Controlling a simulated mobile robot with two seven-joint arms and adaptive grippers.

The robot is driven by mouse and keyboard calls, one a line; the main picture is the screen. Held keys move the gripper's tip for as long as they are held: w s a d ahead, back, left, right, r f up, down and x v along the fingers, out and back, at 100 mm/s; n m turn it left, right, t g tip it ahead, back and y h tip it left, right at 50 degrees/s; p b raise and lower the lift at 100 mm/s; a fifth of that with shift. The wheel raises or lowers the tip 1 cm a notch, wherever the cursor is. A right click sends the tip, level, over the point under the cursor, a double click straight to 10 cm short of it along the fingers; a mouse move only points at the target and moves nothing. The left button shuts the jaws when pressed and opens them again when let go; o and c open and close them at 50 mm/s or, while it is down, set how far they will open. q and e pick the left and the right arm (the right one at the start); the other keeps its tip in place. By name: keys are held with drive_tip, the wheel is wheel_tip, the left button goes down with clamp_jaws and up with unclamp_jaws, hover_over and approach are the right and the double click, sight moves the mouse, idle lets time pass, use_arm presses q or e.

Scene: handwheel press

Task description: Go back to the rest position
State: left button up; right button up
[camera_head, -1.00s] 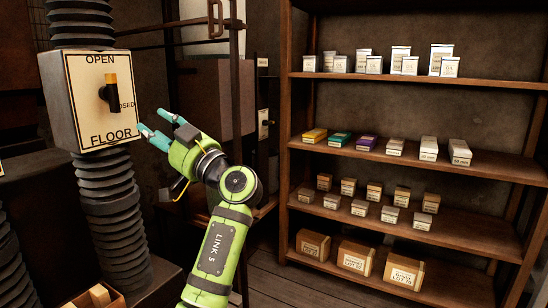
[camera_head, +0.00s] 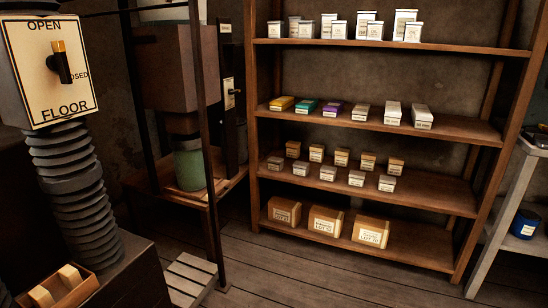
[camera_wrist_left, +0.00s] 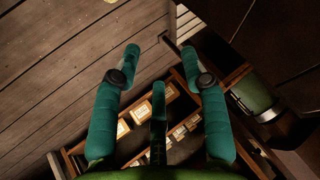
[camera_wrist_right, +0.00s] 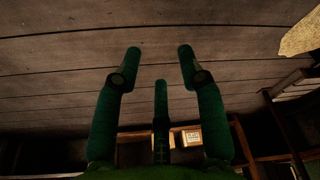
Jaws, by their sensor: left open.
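My left gripper (camera_wrist_left: 160,54) shows only in the left wrist view, with its teal fingers spread and nothing between them. Plank floor, the shelf and a green cylinder lie beyond it. My right gripper (camera_wrist_right: 159,52) shows only in the right wrist view, fingers spread and empty, above dark planks. Neither arm is in the head view. The panel (camera_head: 45,85) lettered OPEN, CLOSED and FLOOR is at the head view's left edge. Its black lever with an orange tip (camera_head: 61,62) stands nearly upright, tip towards OPEN.
Ribbed column (camera_head: 75,185) stands under the panel, a wooden box with blocks (camera_head: 62,285) at its foot. A wooden shelf (camera_head: 440,125) of tins and boxes fills the back. A pale bench (camera_head: 505,215) stands at right. Floor (camera_head: 330,275) before the shelf is clear.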

use_arm(q)
drive_tip(key=s+d+f+g+h, duration=0.1)
drive_tip(key=s+f+g, duration=0.1)
drive_tip(key=s+f, duration=0.5)
drive_tip(key=s+d+f+g+h, duration=0.1)
drive_tip(key=s+d+f+h, duration=0.1)
drive_tip(key=s, duration=0.9)
drive_tip(key=s+d+f+g+h, duration=0.1)
drive_tip(key=s+f+g, duration=0.1)
drive_tip(key=s+f, duration=0.5)
drive_tip(key=s+a+r+p, duration=0.1)
drive_tip(key=s+r+p, duration=0.4)
drive_tip(key=s+p, duration=0.3)
drive_tip(key=s+a+r+g+p, duration=0.1)
drive_tip(key=s+r+p, duration=0.5)
drive_tip(key=s+p, duration=0.3)
drive_tip(key=p, duration=0.3)
drive_tip(key=shift+a+m, duration=0.25)
drive_tip(key=shift+m, duration=0.05)
use_arm(e)
drive_tip(key=s+d+r+g, duration=0.1)
drive_tip(key=s+r, duration=0.3)
drive_tip(key=s, duration=0.4)
drive_tip(key=s+d+r+g, duration=0.1)
drive_tip(key=s+r, duration=0.4)
drive_tip(key=s, duration=0.3)
drive_tip(key=shift+s+d, duration=0.2)
drive_tip(key=shift+d, duration=0.1)
use_arm(q)
drive_tip(key=shift+c, duration=0.5)
